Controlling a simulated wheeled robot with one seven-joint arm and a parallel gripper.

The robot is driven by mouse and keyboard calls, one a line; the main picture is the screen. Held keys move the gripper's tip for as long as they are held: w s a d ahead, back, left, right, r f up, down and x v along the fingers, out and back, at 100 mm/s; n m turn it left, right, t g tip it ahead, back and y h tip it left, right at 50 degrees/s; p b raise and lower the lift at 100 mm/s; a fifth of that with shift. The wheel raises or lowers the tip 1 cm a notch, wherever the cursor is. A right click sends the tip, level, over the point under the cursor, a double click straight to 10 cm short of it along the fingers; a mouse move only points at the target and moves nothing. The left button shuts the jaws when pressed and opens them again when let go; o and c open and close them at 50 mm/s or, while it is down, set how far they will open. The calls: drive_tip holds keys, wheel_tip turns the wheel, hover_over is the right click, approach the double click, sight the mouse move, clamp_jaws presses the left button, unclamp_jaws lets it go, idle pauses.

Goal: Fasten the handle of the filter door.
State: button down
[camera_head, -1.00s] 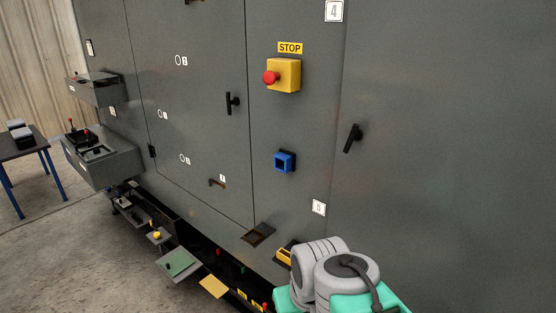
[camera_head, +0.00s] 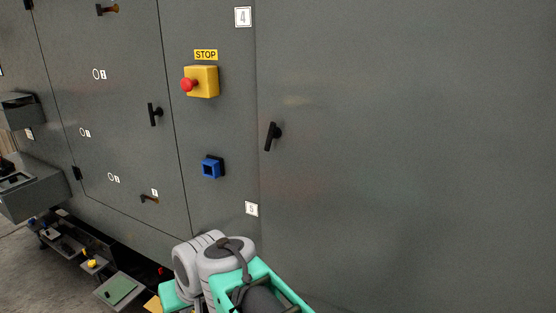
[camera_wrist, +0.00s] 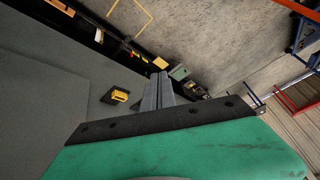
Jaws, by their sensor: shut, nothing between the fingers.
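Two black lever handles show in the head view. One handle (camera_head: 154,114) is on the left door (camera_head: 130,165) and stands nearly upright. The other handle (camera_head: 272,136) is near the left edge of the wide right-hand panel (camera_head: 400,150) and tilts, its lower end to the left. I cannot tell from the pictures which one belongs to the filter door. My gripper (camera_wrist: 158,78) is shut and empty in the wrist view, apart from both handles. In the head view my arm hides the fingers at the bottom.
A yellow box with a red stop button (camera_head: 201,82) and a blue square socket (camera_head: 211,167) stick out between the two handles. Low shelves with small parts (camera_head: 118,290) run along the cabinet foot. The right-hand panel surface is clear.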

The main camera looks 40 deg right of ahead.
sight(273, 128)
drive_tip(key=w+d+r+m+t+b, duration=0.2)
drive_tip(key=w+d+m+t+b, duration=0.3)
drive_tip(key=w+d, duration=0.4)
drive_tip(key=d+r+m+t+h+b, duration=0.1)
drive_tip(key=d+r+m+t+b, duration=0.2)
drive_tip(key=d, duration=0.4)
drive_tip(key=d+r+m+t+h, duration=0.1)
drive_tip(key=d+r+m, duration=0.25)
drive_tip(key=d, duration=0.35)
drive_tip(key=s+d+r+m+t+h+b, duration=0.3)
drive_tip(key=s+d+r+m+t, duration=0.2)
drive_tip(key=s+d+r+m, duration=0.3)
drive_tip(key=s+d+r, duration=0.1)
drive_tip(key=s+d, duration=0.3)
drive_tip(key=s, duration=0.1)
drive_tip(key=shift+d+r, duration=0.25)
drive_tip(key=shift+r, duration=0.05)
drive_tip(key=shift+m, duration=0.25)
drive_tip(key=p+x, duration=0.1)
drive_tip(key=x, duration=0.9)
drive_tip(key=shift+w+r, duration=0.15)
drive_tip(key=w+a, duration=0.2)
drive_tip(key=shift+w+r+p, duration=0.35)
drive_tip(key=shift+w+r, duration=0.05)
